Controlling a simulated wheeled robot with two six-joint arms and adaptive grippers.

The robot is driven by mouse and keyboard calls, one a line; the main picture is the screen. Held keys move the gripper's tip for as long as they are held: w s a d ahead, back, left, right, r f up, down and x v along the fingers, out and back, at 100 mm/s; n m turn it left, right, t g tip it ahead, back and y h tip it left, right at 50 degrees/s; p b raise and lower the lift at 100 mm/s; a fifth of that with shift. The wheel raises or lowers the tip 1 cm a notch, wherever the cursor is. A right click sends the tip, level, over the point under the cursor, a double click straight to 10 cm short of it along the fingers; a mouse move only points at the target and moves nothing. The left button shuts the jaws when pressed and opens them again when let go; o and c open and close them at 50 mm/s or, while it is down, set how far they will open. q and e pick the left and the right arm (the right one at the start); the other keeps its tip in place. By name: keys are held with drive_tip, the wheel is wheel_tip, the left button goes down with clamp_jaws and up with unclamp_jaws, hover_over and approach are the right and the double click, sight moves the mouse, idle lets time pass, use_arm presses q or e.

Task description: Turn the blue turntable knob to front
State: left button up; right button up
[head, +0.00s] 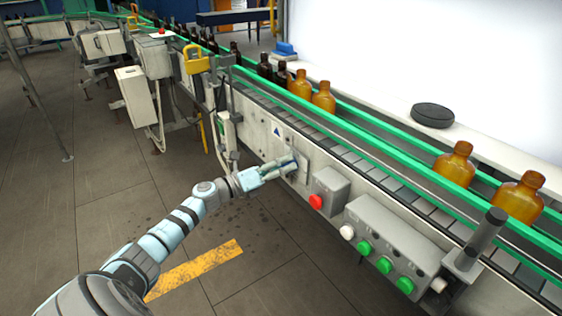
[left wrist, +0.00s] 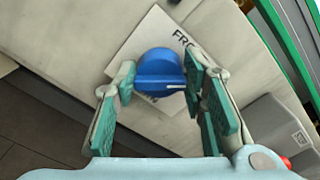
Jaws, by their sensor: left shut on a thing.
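The blue turntable knob (left wrist: 158,66) sits on a pale label plate (left wrist: 128,60), which is on the side panel of the conveyor. Lettering starting "FRO" shows on the plate above and right of the knob; the rest is hidden by my finger. A white mark on the knob's ridge lies toward the right finger in the left wrist view. My left gripper (left wrist: 160,78) is shut on the knob, one finger pad on each side. In the head view my left gripper (head: 286,166) is at the plate (head: 302,166) and mostly covers the knob. My right gripper is not in view.
Right of the plate are a grey box with a red button (head: 316,201) and a control box (head: 392,240) with white and green buttons. Amber bottles (head: 455,164) stand on the conveyor with green rails (head: 380,128). A black puck (head: 432,115) lies behind. Floor in front is open.

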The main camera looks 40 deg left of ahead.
use_arm(q)
drive_tip(key=shift+f+n+p, duration=0.15)
drive_tip(key=shift+n+p, duration=0.95)
drive_tip(key=shift+n, duration=1.25)
drive_tip(key=shift+f+n+p, duration=0.1)
drive_tip(key=shift+n+p, duration=0.95)
drive_tip(key=shift+n, duration=1.3)
drive_tip(key=o, duration=1.1)
drive_tip(key=shift+s+a, duration=0.1)
drive_tip(key=v, duration=1.1)
drive_tip(key=shift+s+a, duration=0.1)
drive_tip(key=shift+s, duration=0.3)
drive_tip(key=shift+n, duration=0.3)
